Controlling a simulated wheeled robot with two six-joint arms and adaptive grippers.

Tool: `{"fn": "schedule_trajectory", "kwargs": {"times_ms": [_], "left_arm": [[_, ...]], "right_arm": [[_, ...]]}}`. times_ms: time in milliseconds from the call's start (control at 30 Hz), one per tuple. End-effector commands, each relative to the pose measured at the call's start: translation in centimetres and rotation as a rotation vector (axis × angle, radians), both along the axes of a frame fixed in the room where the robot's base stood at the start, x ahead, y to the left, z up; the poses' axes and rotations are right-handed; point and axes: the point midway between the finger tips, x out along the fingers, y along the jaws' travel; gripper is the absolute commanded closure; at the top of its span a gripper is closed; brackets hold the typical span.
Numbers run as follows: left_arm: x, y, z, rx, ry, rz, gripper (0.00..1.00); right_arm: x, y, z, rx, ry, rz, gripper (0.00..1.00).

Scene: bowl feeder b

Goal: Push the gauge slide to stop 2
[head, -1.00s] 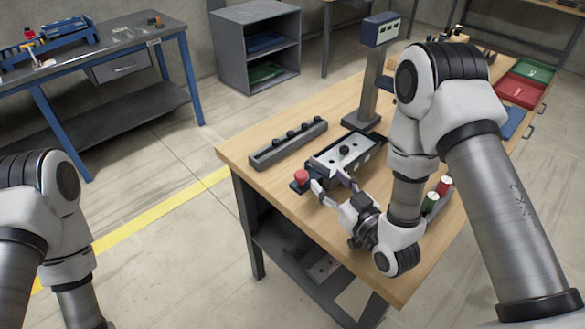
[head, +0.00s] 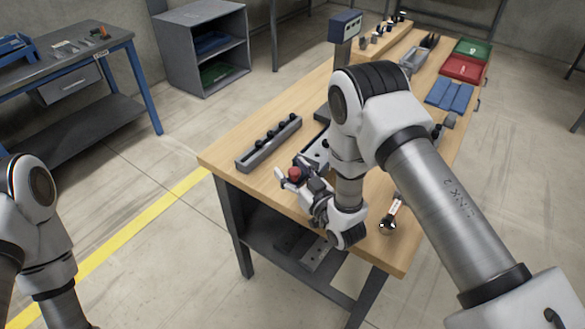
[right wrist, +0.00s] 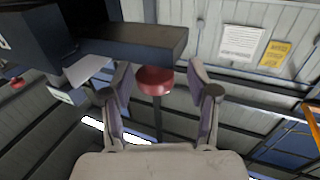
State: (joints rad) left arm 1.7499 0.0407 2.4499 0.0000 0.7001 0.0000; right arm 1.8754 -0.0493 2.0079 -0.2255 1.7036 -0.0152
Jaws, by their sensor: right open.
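The red round knob (head: 295,174) stands at the near end of a grey fixture (head: 318,153) on the wooden bench. My right arm hides much of this fixture. A long dark rail (head: 268,145) with several black knobs lies to its left; I cannot tell stop numbers on either. My right gripper (head: 290,169) is open around the red knob at the bench's front edge. In the right wrist view the red knob (right wrist: 155,82) shows on a dark stem between the two spread fingers, with gaps on both sides. My left gripper is out of view.
The wooden bench (head: 232,155) has free room at its left corner. A display on a post (head: 345,26) stands behind the fixture. A small tool (head: 391,214) lies right of my right gripper. Red (head: 463,68) and green (head: 473,49) trays sit at the far right.

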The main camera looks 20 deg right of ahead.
Motion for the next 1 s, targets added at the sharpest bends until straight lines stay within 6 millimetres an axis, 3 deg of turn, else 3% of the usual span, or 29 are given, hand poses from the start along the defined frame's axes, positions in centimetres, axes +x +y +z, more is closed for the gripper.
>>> {"fn": "schedule_trajectory", "kwargs": {"times_ms": [67, 100, 233, 267, 667, 1000], "left_arm": [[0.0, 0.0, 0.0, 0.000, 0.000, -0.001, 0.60], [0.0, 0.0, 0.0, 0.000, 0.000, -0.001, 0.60], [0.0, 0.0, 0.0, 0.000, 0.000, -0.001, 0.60], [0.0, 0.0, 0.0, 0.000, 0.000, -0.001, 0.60], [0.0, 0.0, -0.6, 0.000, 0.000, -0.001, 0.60], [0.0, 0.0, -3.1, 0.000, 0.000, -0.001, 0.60]], "right_arm": [[0.0, 0.0, 0.0, 0.000, 0.000, -0.001, 0.40], [0.0, 0.0, 0.0, 0.000, 0.000, -0.001, 0.47], [0.0, 0.0, 0.0, 0.000, 0.000, -0.001, 0.93], [0.0, 0.0, 0.0, 0.000, 0.000, -0.001, 1.00], [0.7, -1.0, 0.0, 0.001, -0.004, -0.003, 1.00], [4.6, -6.0, -0.1, 0.001, -0.011, -0.007, 1.00]]}}
